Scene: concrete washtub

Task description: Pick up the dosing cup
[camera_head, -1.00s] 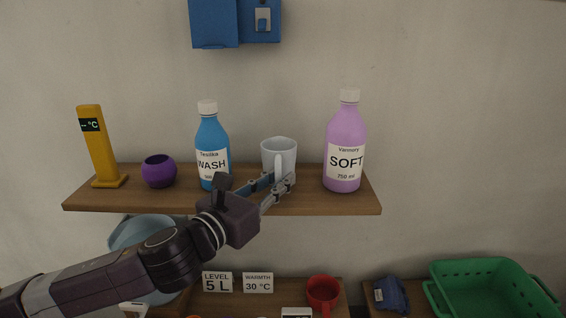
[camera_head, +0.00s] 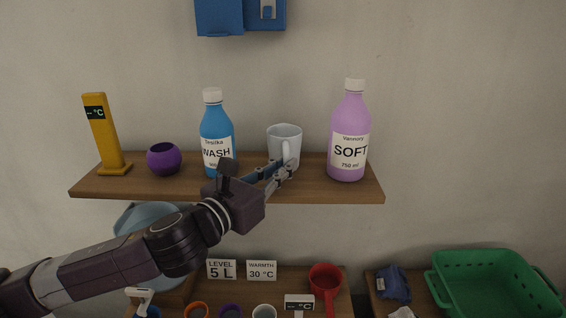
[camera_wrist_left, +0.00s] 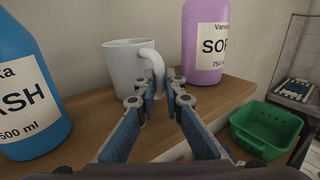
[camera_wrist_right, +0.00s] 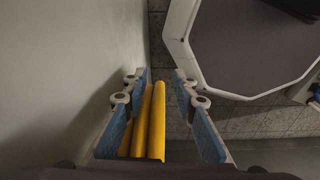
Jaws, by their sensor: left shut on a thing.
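The dosing cup appears to be the pale white cup (camera_head: 283,134) with a handle, upright on the upper wooden shelf between the blue WASH bottle (camera_head: 216,130) and the lilac SOFT bottle (camera_head: 349,135). In the left wrist view the cup (camera_wrist_left: 122,65) has its handle turned towards my left gripper (camera_wrist_left: 161,78). That gripper (camera_head: 287,169) is shut on the handle, one finger on each side. The cup still appears to stand on the shelf. My right gripper (camera_wrist_right: 160,76) is open, with yellow rods (camera_wrist_right: 150,125) showing beyond its fingers; nothing is gripped.
A purple round pot (camera_head: 164,159) and a yellow thermometer stand (camera_head: 103,140) are on the upper shelf (camera_head: 225,190). The bottles stand close on both sides of the cup.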

